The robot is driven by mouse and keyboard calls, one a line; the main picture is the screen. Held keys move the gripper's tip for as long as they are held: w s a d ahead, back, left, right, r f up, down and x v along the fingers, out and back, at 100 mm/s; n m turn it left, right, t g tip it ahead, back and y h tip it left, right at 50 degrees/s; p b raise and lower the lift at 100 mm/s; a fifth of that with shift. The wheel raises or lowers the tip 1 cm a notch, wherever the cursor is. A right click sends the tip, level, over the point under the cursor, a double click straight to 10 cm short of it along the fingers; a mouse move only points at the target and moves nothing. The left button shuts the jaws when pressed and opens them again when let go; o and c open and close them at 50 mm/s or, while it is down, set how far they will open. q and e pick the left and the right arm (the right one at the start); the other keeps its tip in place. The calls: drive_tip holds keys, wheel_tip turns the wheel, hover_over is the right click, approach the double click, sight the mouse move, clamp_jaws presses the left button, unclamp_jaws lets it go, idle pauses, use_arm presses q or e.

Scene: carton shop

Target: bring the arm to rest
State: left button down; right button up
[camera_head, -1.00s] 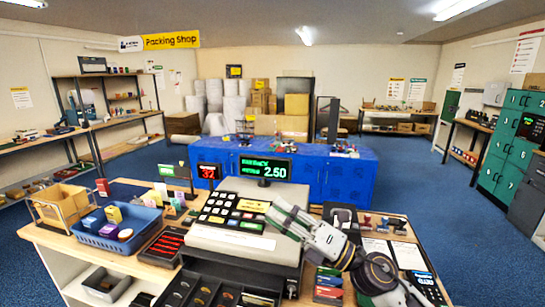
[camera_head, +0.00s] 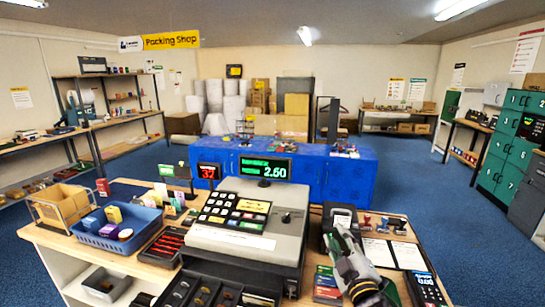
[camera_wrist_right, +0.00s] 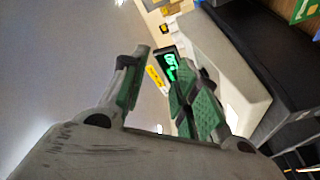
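My right gripper (camera_head: 343,236) is over the counter, just right of the cash register (camera_head: 290,218), with its arm coming in from the lower right. In the right wrist view the right gripper (camera_wrist_right: 160,80) has its two green-padded fingers apart, with nothing between them. The register's green-lit display (camera_wrist_right: 172,66) shows past the fingers there. My left gripper is in neither view.
The register's drawer (camera_head: 203,293) is open at the front. A blue basket (camera_head: 135,240) with small boxes stands to the left. A card terminal (camera_head: 427,292), papers and stamps lie right of my arm. A blue cabinet (camera_head: 340,180) stands behind.

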drive_tip(key=s+d+f+m+g+h, duration=0.1)
drive_tip(key=s+f+m+g, duration=0.1)
drive_tip(key=f, duration=0.3)
drive_tip(key=s+d+f+m+g+h, duration=0.1)
drive_tip(key=s+d+f+m+g, duration=0.1)
drive_tip(key=f, duration=0.3)
drive_tip(key=s+d+f+m+g, duration=0.1)
drive_tip(key=s+f+m+g, duration=0.1)
drive_tip(key=f, duration=0.3)
drive_tip(key=shift+s+d+g+h, duration=0.35)
drive_tip(key=shift+s+g+h, duration=0.05)
drive_tip(key=shift+s, duration=0.3)
drive_tip(key=s+f+m+g+y, duration=0.1)
drive_tip(key=s+f+m+g, duration=0.1)
drive_tip(key=s+f+g, duration=0.5)
drive_tip(key=s+f+m+g, duration=0.1)
drive_tip(key=s+f, duration=0.4)
drive_tip(key=s, duration=0.5)
wheel_tip(320, 180, down, 33)
drive_tip(key=s+g, duration=0.2)
drive_tip(key=s, duration=0.1)
drive_tip(key=s+d+f, duration=0.1)
drive_tip(key=s+f, duration=0.8)
drive_tip(key=s, duration=0.2)
drive_tip(key=s+d+f, duration=0.2)
drive_tip(key=s+f, duration=0.8)
drive_tip(key=shift+s+d+f+g, duration=0.2)
drive_tip(key=shift+s+d+g, duration=0.1)
drive_tip(key=shift+s+g, duration=0.1)
